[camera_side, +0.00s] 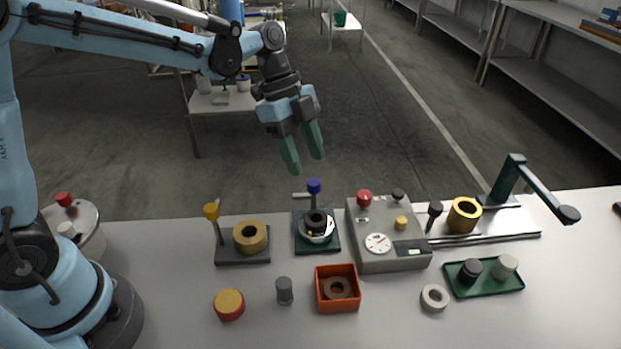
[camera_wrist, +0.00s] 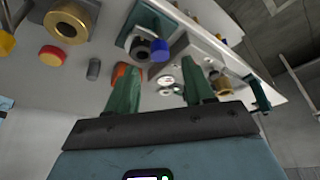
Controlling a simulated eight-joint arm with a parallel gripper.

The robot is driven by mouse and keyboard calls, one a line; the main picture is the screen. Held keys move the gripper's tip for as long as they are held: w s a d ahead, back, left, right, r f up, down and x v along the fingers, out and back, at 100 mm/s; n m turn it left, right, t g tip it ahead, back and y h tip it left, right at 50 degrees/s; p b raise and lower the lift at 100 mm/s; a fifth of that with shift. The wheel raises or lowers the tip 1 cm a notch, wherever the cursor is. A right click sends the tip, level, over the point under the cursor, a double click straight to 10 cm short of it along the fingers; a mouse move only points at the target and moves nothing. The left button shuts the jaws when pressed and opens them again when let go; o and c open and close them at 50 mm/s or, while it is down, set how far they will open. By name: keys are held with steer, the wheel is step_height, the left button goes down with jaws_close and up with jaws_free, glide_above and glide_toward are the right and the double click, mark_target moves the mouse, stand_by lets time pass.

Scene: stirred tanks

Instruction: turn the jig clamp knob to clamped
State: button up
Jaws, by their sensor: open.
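My gripper (camera_side: 306,163) is open and empty, raised in the air above the back edge of the table, with its green fingers apart. It also shows in the wrist view (camera_wrist: 158,72). Below it a blue knob (camera_side: 314,186) stands on a post at the back of a green-based fixture (camera_side: 301,244) that holds a dark and light round part (camera_side: 318,226). The blue knob (camera_wrist: 160,50) shows beyond the fingers in the wrist view. A second fixture (camera_side: 229,258), with a yellow knob (camera_side: 211,211) and a brass ring (camera_side: 250,238), stands to its left. I cannot tell which knob is the jig clamp.
A grey box with a dial (camera_side: 378,243) and a red knob (camera_side: 364,197) stands close to the right. An orange bin (camera_side: 322,304), a grey cylinder (camera_side: 284,291) and a red-yellow disc (camera_side: 229,304) are in front. A green tray (camera_side: 506,285) lies farther right.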

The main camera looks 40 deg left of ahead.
mark_target(313, 182)
steer(key=shift+x, duration=2.35)
jaws_close()
